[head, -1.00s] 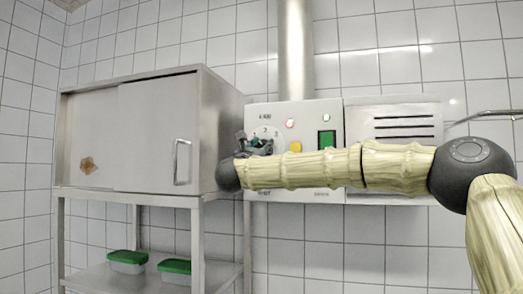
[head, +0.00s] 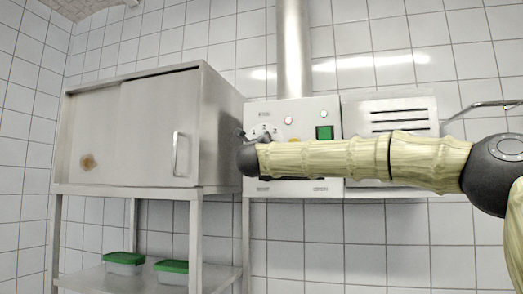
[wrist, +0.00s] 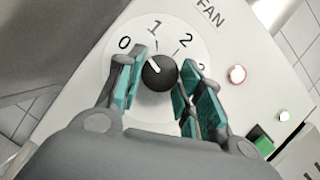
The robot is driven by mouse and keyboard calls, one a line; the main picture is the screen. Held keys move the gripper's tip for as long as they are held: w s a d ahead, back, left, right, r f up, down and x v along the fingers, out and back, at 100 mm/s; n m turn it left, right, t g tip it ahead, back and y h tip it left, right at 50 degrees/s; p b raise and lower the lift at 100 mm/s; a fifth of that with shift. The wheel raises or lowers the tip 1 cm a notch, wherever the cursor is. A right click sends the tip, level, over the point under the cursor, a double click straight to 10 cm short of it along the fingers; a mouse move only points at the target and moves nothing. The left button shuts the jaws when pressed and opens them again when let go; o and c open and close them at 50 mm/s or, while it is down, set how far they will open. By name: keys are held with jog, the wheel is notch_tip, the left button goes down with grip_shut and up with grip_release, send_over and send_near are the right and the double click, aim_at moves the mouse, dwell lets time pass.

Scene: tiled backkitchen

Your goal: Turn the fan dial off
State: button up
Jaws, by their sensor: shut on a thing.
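The fan dial (wrist: 160,74) is a round black knob with a white pointer line, on a white plate printed 0, 1, 2 and further under the word FAN. The pointer faces the upper left, toward the 0 side; whether it is exactly on 0 I cannot tell. My gripper (wrist: 163,69) is shut on the dial, with one teal-padded finger at each side of the knob. In the head view the knob and fingers are mostly hidden behind my wrist. The control panel (head: 305,107) shows there under the duct.
A steel cabinet (head: 120,130) stands close left of the panel. A vented box (head: 390,97) is on its right. Green-lidded containers (head: 125,258) sit on the shelf below.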

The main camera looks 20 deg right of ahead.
jog(key=shift+d+n+y, duration=0.1)
jog(key=shift+n+y, duration=0.3)
jog(key=shift+n, duration=0.5)
jog(key=shift+c, duration=0.2)
jog(key=shift+n, duration=0.3)
jog(key=o, duration=1)
jog(key=shift+o, duration=0.2)
jog(key=v, duration=1.2)
jog(key=shift+d, duration=0.2)
jog(key=shift+f, duration=0.1)
